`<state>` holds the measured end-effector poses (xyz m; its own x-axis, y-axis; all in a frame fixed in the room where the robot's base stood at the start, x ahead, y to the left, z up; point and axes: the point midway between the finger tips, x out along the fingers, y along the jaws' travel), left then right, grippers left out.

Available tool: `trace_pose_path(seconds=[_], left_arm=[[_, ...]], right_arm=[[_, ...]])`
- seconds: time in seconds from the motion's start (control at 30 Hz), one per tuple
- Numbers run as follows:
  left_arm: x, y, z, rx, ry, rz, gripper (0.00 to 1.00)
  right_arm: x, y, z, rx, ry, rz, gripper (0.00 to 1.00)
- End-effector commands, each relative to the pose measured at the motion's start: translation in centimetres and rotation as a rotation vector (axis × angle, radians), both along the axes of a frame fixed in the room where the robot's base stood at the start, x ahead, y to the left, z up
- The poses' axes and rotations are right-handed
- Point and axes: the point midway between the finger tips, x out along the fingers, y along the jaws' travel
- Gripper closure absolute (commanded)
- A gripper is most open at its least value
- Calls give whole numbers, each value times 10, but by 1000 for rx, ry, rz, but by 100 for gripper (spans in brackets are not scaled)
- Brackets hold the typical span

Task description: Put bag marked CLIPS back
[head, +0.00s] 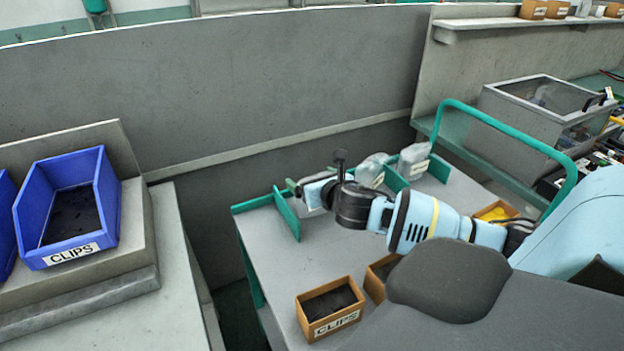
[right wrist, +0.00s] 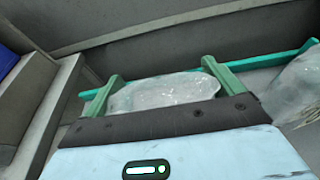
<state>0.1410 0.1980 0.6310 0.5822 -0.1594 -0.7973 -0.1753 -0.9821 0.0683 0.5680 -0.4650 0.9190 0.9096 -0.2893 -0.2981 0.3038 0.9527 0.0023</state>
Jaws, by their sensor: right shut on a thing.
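My right gripper (head: 298,187) is over the far left part of a grey-topped trolley (head: 265,240), among green dividers (head: 287,214). In the right wrist view its green fingers (right wrist: 163,76) are shut on a clear plastic bag (right wrist: 165,93), which lies between them. No label on this bag can be read. In the head view the hand mostly hides it. The bag is close to the trolley's green back rail (right wrist: 262,62); I cannot tell whether it rests on the top. My left gripper is out of view.
Two other clear bags (head: 372,170) (head: 413,160) stand between dividers to the right. A small brown box marked CLIPS (head: 332,324) is at the trolley's front. A blue bin marked CLIPS (head: 108,213) sits on the left bench. A green handle (head: 500,125) arches at the right.

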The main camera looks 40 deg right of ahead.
Motion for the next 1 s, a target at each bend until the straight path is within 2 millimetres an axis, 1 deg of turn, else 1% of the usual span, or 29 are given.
trace_pose_path(seconds=[0.17,0.33,0.37,0.4,0.6,0.73,0.87,1.0], left_arm=[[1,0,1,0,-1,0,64],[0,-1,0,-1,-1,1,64],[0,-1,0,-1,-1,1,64],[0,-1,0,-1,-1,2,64],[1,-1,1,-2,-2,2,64],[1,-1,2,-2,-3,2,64],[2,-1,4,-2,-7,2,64],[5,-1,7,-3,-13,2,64]], right_arm=[[0,0,3,-1,-4,0,29],[0,0,-1,-1,-3,0,29],[1,0,-1,-1,-3,0,5],[0,0,-1,-1,-3,0,0],[0,0,0,-1,-3,-1,0],[-1,0,3,-2,-3,0,0],[-14,4,7,-5,-2,1,0],[-36,11,14,-4,-1,3,0]])
